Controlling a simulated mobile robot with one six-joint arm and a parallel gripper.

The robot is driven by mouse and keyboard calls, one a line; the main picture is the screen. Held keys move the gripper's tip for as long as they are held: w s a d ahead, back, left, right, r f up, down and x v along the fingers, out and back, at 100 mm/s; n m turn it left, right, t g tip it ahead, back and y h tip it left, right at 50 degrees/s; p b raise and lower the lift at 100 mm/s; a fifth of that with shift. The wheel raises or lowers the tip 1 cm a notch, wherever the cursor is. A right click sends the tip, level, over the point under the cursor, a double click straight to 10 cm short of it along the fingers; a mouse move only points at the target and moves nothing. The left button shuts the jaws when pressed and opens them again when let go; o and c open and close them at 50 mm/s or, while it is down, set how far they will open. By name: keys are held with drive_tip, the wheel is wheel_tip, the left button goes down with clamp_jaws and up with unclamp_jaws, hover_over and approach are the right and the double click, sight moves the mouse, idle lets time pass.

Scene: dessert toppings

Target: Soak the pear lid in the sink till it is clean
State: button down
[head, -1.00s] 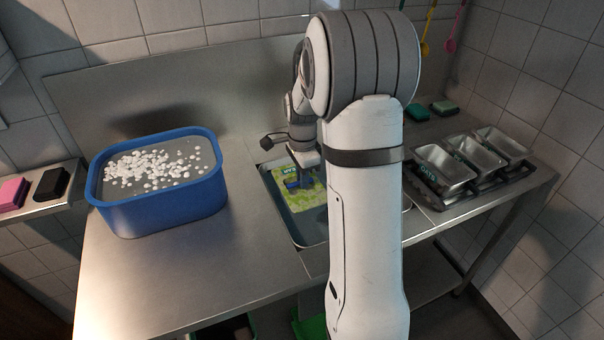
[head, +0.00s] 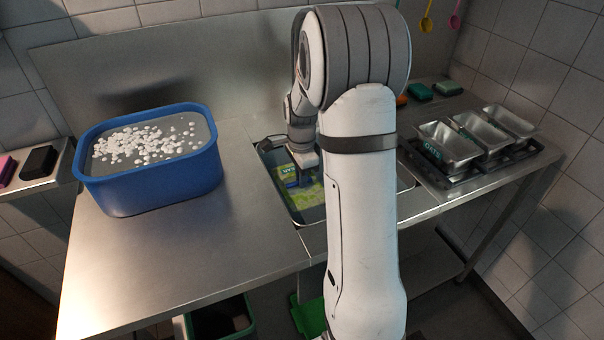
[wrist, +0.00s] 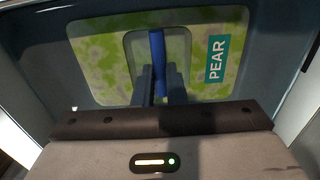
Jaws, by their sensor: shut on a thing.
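The pear lid (wrist: 98,58) is a flat pale panel covered with yellow-green blotches. It has a teal "PEAR" label (wrist: 216,60) and a raised blue handle (wrist: 157,48). My gripper (wrist: 160,82) is shut on the blue handle. In the head view my gripper (head: 301,178) reaches down into the sink (head: 283,200), and the lid (head: 314,194) lies flat inside the sink's outline, partly hidden by my arm. I cannot tell whether the lid touches the sink's bottom.
A blue tub (head: 150,185) with white pieces on top stands on the steel counter (head: 220,250) to the left. Metal tins (head: 450,148) sit in a dark rack at right. Sponges (head: 420,91) lie behind them. A dark bin (head: 222,318) stands below. The counter's front left is clear.

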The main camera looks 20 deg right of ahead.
drive_tip(key=shift+f+b, duration=2.5)
drive_tip(key=shift+f, duration=1.5)
drive_tip(key=c, duration=1.4)
unclamp_jaws()
drive_tip(key=shift+r, duration=0.1)
wheel_tip(320, 180, up, 16)
drive_tip(key=p, duration=1.1)
